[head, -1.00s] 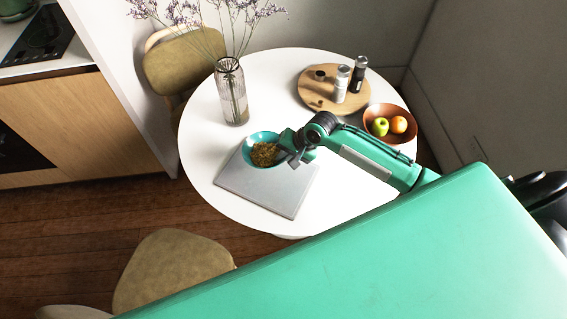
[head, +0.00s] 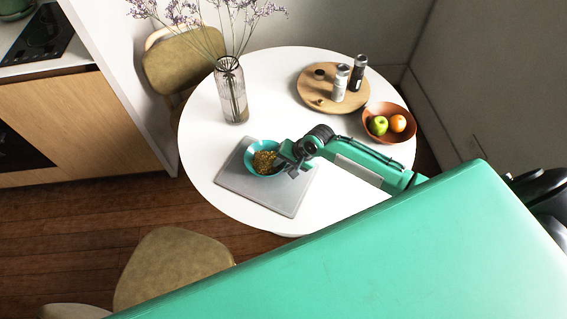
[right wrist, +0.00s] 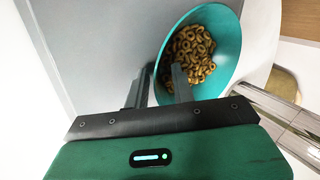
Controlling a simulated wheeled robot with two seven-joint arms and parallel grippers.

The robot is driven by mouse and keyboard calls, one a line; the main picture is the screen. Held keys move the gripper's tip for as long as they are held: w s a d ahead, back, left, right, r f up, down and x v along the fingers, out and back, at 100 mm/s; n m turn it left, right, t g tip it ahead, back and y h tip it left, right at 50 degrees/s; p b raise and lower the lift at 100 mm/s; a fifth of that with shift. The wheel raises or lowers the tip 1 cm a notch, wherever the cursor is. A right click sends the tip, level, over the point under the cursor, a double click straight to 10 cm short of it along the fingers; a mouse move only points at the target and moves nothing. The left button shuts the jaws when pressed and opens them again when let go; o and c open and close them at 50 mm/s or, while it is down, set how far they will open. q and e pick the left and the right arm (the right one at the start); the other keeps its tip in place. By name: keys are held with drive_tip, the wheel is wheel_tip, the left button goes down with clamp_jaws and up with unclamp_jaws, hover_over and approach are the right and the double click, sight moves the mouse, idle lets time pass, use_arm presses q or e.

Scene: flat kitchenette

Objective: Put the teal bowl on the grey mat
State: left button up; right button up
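The teal bowl (head: 249,163), full of ring-shaped cereal, is upright at the upper part of the grey mat (head: 288,200) and appears to rest on it. It also shows in the right wrist view (right wrist: 222,30), with the mat (right wrist: 90,45) beside it. My right gripper (head: 294,160) is at the bowl's right rim. In the right wrist view its two fingers (right wrist: 160,75) stand apart with the bowl's wall between them, one finger inside the bowl and one outside. My left gripper is not in view.
On the white round table (head: 205,120) stand a glass vase (head: 231,95) with dried flowers, a wooden board (head: 318,98) with shakers, and a brown fruit bowl (head: 391,138). Chairs stand behind and in front. The table's middle is clear.

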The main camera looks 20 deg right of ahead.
drive_tip(key=b+v, duration=0.1)
drive_tip(key=v, duration=1.1)
drive_tip(key=shift+r, duration=0.15)
drive_tip(key=shift+w, duration=0.1)
drive_tip(key=shift+d, duration=0.1)
